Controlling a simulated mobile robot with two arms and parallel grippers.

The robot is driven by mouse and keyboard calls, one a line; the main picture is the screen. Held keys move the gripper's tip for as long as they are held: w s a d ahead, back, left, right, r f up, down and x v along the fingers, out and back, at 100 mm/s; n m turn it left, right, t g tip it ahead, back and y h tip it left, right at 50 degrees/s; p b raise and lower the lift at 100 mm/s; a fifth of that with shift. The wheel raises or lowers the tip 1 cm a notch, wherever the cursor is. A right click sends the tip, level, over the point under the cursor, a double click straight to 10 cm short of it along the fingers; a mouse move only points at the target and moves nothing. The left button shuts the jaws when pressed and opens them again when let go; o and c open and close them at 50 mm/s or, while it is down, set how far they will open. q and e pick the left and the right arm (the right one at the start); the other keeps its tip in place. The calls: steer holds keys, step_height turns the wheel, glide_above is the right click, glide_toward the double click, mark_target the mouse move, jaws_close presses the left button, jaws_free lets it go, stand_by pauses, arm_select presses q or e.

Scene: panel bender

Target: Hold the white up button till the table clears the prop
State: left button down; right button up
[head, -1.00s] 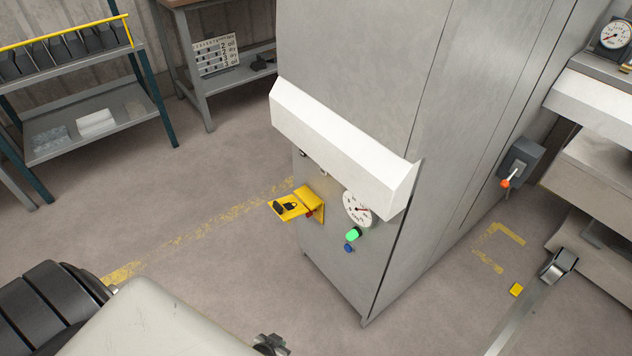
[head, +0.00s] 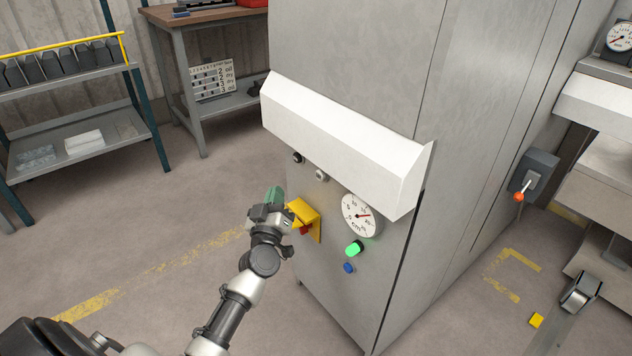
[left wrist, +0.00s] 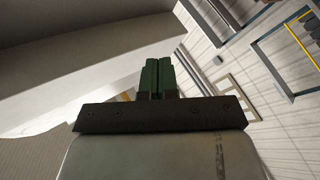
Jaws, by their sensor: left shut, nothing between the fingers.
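The white button (head: 320,175) sits on the grey cabinet's front (head: 330,285), just under the sloped white hood, with a black button (head: 297,158) to its left. My left gripper (head: 276,195) has green fingertips, pressed together with nothing between them. It is in front of the cabinet, left of and a little lower than the white button, and appears apart from it. It partly covers the yellow bracket (head: 305,214). In the left wrist view the shut green fingers (left wrist: 157,76) point up beside a pale surface. My right gripper is out of view. I cannot make out the table or its prop for certain.
A round dial (head: 361,215), a lit green button (head: 354,248) and a blue button (head: 348,267) are lower on the panel. A grey switch box (head: 535,172) with an orange-tipped lever is on the right. A shelf rack (head: 90,140) stands left. Open floor lies between.

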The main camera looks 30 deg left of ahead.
mark_target(320, 175)
arm_select(q)
steer(key=w+d+b, duration=0.2)
steer(key=w+d, duration=0.1)
steer(key=w, duration=0.5)
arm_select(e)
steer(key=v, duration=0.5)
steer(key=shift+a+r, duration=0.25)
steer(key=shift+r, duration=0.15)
arm_select(q)
steer(key=shift+d, duration=0.1)
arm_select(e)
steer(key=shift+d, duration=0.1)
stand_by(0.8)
arm_select(q)
steer(key=shift+w+d, duration=0.1)
steer(key=shift+w, duration=0.1)
stand_by(0.3)
steer(key=shift+w+d+f, duration=0.1)
steer(key=shift+w+d, duration=0.05)
steer(key=shift+w, duration=0.15)
